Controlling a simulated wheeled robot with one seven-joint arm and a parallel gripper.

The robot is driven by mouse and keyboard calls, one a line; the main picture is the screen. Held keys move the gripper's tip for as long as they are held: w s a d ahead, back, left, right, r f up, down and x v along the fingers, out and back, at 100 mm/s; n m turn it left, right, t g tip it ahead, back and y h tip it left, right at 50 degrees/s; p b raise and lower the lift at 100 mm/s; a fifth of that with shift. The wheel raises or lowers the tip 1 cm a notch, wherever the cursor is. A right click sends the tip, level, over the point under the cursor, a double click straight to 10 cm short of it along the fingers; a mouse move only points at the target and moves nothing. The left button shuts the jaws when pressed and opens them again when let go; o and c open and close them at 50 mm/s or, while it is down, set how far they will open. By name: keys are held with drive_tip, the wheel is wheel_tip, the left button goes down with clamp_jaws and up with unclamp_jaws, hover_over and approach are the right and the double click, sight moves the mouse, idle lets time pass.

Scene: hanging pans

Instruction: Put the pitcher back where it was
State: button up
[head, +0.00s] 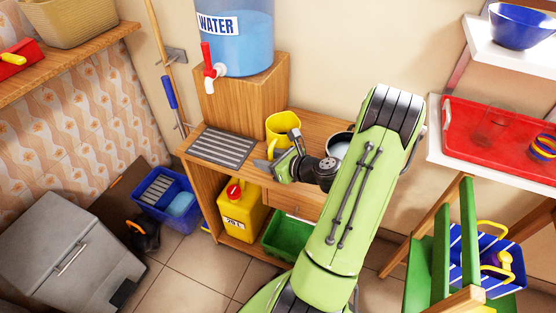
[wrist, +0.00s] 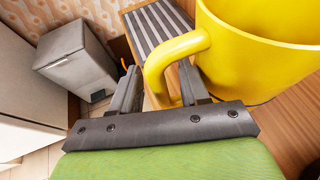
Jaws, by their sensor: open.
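The yellow pitcher (head: 281,127) stands upright on the wooden cabinet top, just right of the grey drain grate. In the wrist view the pitcher (wrist: 255,70) fills the upper right, with its handle (wrist: 163,62) toward my gripper. My gripper (head: 277,149) is close in front of the pitcher. In the wrist view the gripper (wrist: 159,68) is open, and the handle's outer part shows between its two fingers. I see no finger closed on the handle. The pitcher's base is partly hidden behind my gripper in the head view.
The drain grate (head: 223,147) lies bare below the red tap of the water dispenser (head: 236,45). A metal pot (head: 340,143) stands right of the pitcher, partly behind my arm. A yellow can (head: 242,207) and a green bin (head: 286,238) are below.

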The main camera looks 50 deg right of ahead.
drive_tip(key=a+p+v, duration=0.1)
drive_tip(key=p+v, duration=0.2)
drive_tip(key=v, duration=0.8)
drive_tip(key=w+a+r+n+g+y, duration=0.2)
drive_tip(key=a+n+g, duration=0.2)
drive_tip(key=a+n, duration=0.5)
drive_tip(key=w+a+r+n+g+y, duration=0.15)
drive_tip(key=a+n+g, duration=0.25)
drive_tip(key=a+n, duration=0.45)
drive_tip(key=s+a+r+n+h, duration=0.2)
drive_tip(key=s+r+n, duration=0.3)
drive_tip(key=n, duration=0.4)
drive_tip(key=s+a+r+n+h, duration=0.2)
drive_tip(key=s+a+r+n, duration=0.2)
drive_tip(key=n, duration=0.5)
drive_tip(key=shift+s+a+r, duration=0.35)
drive_tip(key=shift+a+r, duration=0.1)
drive_tip(key=shift+r, duration=0.45)
